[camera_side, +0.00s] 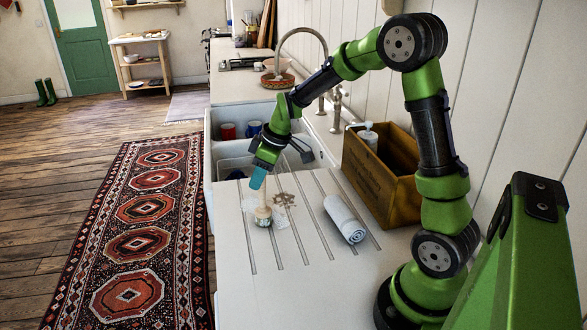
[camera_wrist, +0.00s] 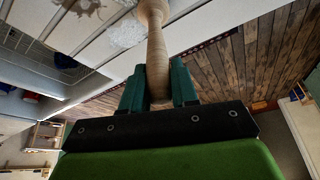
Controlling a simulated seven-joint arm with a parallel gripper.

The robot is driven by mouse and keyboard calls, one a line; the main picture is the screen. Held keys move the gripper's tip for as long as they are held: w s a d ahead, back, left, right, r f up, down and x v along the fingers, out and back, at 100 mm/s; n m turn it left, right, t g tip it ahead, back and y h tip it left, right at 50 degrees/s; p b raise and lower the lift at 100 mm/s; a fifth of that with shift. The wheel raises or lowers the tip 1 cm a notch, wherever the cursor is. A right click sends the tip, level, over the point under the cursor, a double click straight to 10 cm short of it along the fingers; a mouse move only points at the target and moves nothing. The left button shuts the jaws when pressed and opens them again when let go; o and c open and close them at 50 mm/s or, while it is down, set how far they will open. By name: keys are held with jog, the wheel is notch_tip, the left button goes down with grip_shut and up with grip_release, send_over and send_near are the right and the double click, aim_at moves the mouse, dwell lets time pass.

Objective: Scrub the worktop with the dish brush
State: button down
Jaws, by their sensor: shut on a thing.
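My gripper (camera_side: 258,178) is shut on the wooden handle of the dish brush (camera_side: 263,214), over the worktop's grooved draining area (camera_side: 310,255). The brush stands nearly upright, head down, and its bristles appear to touch the worktop. The stain's edge also shows in the wrist view (camera_wrist: 82,8).
A rolled cloth (camera_side: 345,219) lies right of the brush. A wooden crate (camera_side: 382,182) holding a bottle (camera_side: 368,136) stands behind it. The double sink (camera_side: 240,117) with a red mug (camera_side: 228,131) and a blue mug (camera_side: 254,128) lies beyond. The front of the worktop is clear.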

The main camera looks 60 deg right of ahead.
jog(key=s+d, duration=0.2)
jog(key=s, duration=0.3)
jog(key=w+d, duration=0.5)
jog(key=d, duration=0.8)
jog(key=s+a, duration=0.9)
jog(key=a, duration=0.1)
notch_tip(320, 180, up, 8)
jog(key=shift+w+d, duration=0.25)
jog(key=shift+d, duration=0.05)
dwell(1.3)
jog(key=shift+r, duration=0.1)
dwell(0.4)
